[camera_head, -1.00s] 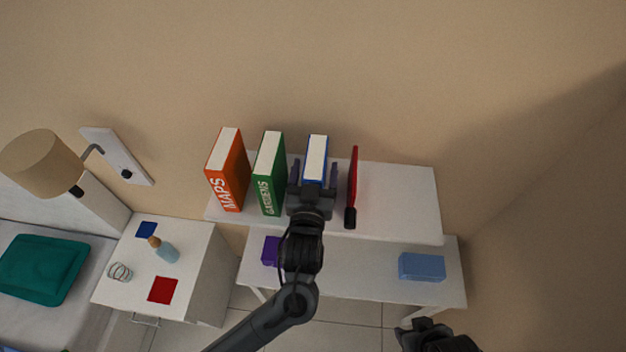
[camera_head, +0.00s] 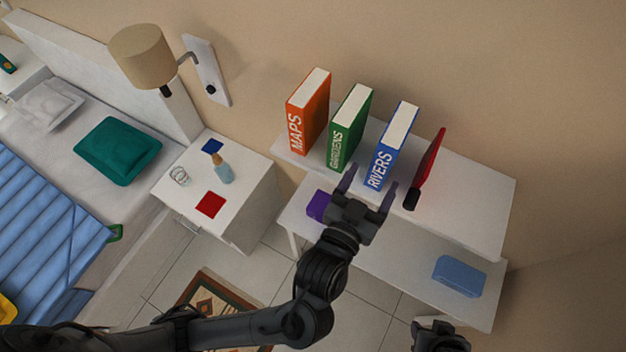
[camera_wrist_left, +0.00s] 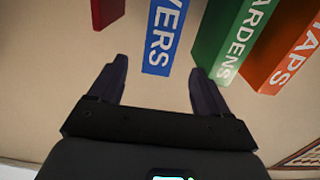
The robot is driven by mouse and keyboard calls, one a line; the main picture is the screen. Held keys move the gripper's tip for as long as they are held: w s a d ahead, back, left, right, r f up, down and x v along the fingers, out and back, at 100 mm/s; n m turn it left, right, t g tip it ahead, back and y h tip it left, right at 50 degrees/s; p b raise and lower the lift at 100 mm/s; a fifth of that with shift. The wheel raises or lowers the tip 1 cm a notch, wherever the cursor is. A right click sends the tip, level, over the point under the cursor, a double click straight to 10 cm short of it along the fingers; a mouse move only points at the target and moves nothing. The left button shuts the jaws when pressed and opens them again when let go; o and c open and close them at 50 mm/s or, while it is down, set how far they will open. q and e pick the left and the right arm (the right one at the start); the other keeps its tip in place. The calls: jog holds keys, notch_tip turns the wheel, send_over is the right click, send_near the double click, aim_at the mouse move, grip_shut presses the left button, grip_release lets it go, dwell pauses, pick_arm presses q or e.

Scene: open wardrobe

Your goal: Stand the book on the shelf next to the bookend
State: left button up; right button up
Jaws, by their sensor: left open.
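The blue book marked RIVERS (camera_head: 391,146) stands upright on the upper shelf (camera_head: 470,200), between the green book and the red bookend (camera_head: 429,165). There is a gap between it and the bookend. My left gripper (camera_head: 372,190) is open and empty just in front of the blue book, apart from it. In the left wrist view the blue book (camera_wrist_left: 163,40) shows beyond and between the open fingers, and a red piece of the bookend (camera_wrist_left: 107,12) shows at the top left. My right gripper (camera_head: 440,338) is partly in view at the bottom edge; its jaws cannot be made out.
A green book (camera_head: 350,128) and an orange book (camera_head: 308,112) stand left of the blue one. A purple box (camera_head: 318,206) and a light blue box (camera_head: 459,276) are on the lower shelf. A nightstand (camera_head: 245,205) and a wall lamp (camera_head: 142,56) are at left.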

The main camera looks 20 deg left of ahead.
pick_arm(q)
jog(key=s+a+f+g, duration=0.3)
jog(key=a+f+g, duration=0.15)
jog(key=f, duration=0.25)
jog(key=s+a+f+g, duration=0.4)
jog(key=a+f, duration=0.1)
jog(key=f, duration=0.1)
jog(key=s+a+f+g+y, duration=0.2)
jog(key=s+a+f+g, duration=0.3)
jog(key=s+a, duration=0.6)
jog(key=shift+s+f+m, duration=0.4)
jog(key=shift+s+f, duration=0.05)
jog(key=shift+f, duration=0.3)
jog(key=shift+g, duration=0.25)
notch_tip(320, 180, up, 9)
jog(key=p, duration=0.9)
jog(key=shift+d+f, duration=0.1)
jog(key=shift+f, duration=0.05)
